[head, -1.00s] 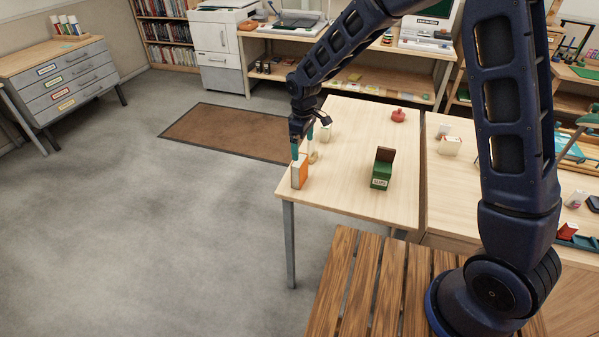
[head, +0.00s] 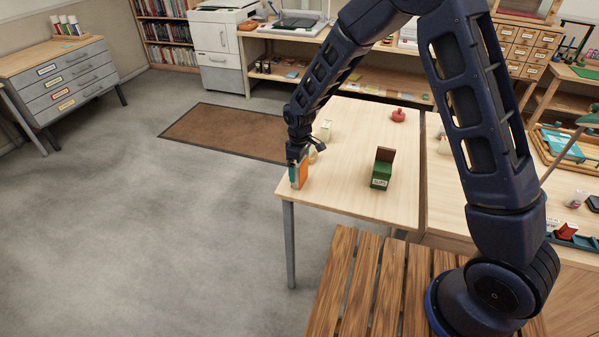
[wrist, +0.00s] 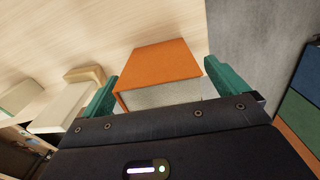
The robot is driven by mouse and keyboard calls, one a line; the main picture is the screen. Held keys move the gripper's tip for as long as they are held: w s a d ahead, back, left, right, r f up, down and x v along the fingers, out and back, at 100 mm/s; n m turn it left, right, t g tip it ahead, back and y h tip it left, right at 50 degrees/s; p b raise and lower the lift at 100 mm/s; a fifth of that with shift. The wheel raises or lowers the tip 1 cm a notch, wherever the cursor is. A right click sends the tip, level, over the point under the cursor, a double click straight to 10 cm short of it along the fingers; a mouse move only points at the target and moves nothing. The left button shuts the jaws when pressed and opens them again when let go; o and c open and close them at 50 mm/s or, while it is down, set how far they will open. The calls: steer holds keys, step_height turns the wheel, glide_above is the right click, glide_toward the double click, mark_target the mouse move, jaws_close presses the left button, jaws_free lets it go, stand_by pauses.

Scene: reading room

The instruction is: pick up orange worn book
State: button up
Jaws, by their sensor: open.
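The orange worn book (head: 304,171) stands upright near the left front corner of the pale wooden table (head: 345,188). My gripper (head: 298,168) is low over it, pointing down, with a teal finger beside the book. In the wrist view the orange book (wrist: 160,62) shows its orange cover and greyish page edge between the two teal fingers of my gripper (wrist: 159,72). The fingers are apart, one on each side, with no clear contact. The nearer part of the book is hidden by the gripper body.
A green box (head: 381,175) with a brown upright piece stands to the right. A red round object (head: 398,115) and a pale green-and-white box (head: 326,129) are farther back. The table's left edge is close to the book, with open floor (head: 180,220) beyond.

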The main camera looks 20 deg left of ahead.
steer(key=shift+f, duration=0.8)
steer(key=c, duration=1.2)
steer(key=shift+o, duration=0.2)
steer(key=shift+r, duration=0.1)
